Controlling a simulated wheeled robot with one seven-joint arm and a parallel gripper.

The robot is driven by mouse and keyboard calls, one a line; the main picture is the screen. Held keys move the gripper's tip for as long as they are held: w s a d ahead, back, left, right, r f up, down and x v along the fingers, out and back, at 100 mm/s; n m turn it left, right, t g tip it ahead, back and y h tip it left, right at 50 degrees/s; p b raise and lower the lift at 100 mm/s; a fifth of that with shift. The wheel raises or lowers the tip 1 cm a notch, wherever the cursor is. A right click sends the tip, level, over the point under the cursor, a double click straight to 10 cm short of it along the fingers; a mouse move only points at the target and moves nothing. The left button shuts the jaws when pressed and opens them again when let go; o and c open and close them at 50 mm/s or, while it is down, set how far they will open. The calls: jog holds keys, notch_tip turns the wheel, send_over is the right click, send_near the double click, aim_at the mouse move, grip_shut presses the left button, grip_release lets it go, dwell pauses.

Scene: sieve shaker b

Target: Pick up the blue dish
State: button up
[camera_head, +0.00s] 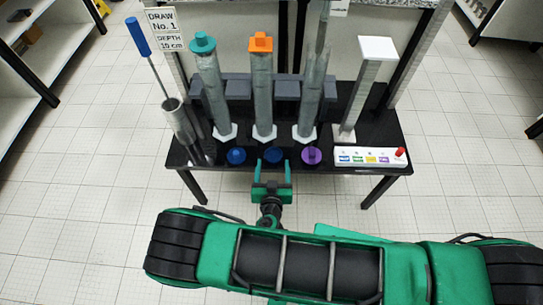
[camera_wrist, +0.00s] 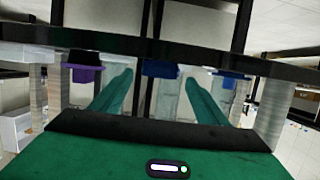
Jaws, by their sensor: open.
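Two blue dishes sit in the front row on the black table (camera_head: 222,170): a left one (camera_head: 236,155) and a darker middle one (camera_head: 273,155). The purple dish (camera_head: 311,155) is to their right. My gripper (camera_head: 272,170) is open and empty at the table's front edge, in line with the middle blue dish. In the wrist view the picture looks upside down; the middle blue dish (camera_wrist: 160,69) appears between my fingers (camera_wrist: 160,78), farther off. The other blue dish (camera_wrist: 228,87) and the purple dish (camera_wrist: 85,73) lie outside the fingers.
A metal cup (camera_head: 178,120) with a blue-handled rod (camera_head: 138,37) is at the left. A white panel with a red knob (camera_head: 371,157) is at the right.

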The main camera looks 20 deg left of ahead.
aim_at(274, 149)
jog(key=shift+r+x, duration=0.1)
jog(key=shift+x, duration=1.4)
jog(key=shift+r+x, duration=0.15)
jog(key=shift+x, duration=1.4)
jog(key=c, duration=1.1)
